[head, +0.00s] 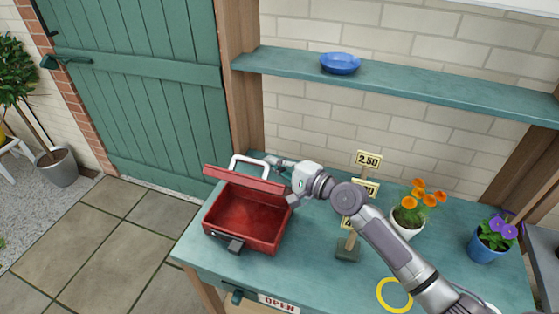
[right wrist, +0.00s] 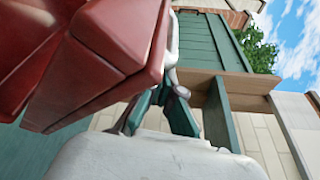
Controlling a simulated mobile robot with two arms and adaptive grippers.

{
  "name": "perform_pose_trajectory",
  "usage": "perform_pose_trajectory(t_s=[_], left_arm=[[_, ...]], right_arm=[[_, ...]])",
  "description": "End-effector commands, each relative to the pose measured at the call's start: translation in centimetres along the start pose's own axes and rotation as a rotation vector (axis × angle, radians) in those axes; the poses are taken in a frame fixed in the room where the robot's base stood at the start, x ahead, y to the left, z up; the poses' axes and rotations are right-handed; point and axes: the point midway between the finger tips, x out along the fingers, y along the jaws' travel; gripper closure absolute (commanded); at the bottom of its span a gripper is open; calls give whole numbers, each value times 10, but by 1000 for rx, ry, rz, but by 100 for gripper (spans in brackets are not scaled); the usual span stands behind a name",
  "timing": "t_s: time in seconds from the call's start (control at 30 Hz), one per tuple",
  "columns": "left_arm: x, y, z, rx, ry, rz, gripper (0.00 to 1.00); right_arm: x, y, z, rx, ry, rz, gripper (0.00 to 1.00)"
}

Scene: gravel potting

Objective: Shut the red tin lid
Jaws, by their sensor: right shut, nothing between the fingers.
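The red tin (head: 245,218) stands on the green bench at the left, its inside empty. Its red lid (head: 243,186) is open, standing up along the tin's back edge, with a white handle (head: 249,160) on its far side. My right gripper (head: 275,161) is shut and empty, behind the upper right part of the lid; I cannot tell if it touches. In the right wrist view the red lid (right wrist: 112,45) fills the upper left, close beside the gripper fingers (right wrist: 168,88). My left gripper is not in view.
A sign stand (head: 347,248) with price cards is right of the tin, under my right arm. Orange flowers (head: 407,217), a blue pot (head: 488,247) and a yellow ring (head: 394,309) are farther right. A blue bowl (head: 340,64) sits on the shelf (head: 430,92).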

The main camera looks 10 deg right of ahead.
Motion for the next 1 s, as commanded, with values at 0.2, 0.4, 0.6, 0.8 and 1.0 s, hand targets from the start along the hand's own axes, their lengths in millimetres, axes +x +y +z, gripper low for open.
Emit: perform_pose_trajectory(t_s=[0.2, 0.4, 0.6, 0.8, 1.0], left_arm=[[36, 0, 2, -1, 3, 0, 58], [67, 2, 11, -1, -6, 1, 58], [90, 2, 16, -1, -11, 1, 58], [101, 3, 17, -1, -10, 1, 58], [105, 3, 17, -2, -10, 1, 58]], right_arm=[[-7, 23, 19, -196, -2, -67, 100], [-12, 40, 35, -376, -2, -127, 100], [-17, 57, 48, -546, -3, -182, 100], [-20, 71, 58, -586, -1, -199, 100], [-22, 82, 63, -585, -1, -198, 100]])
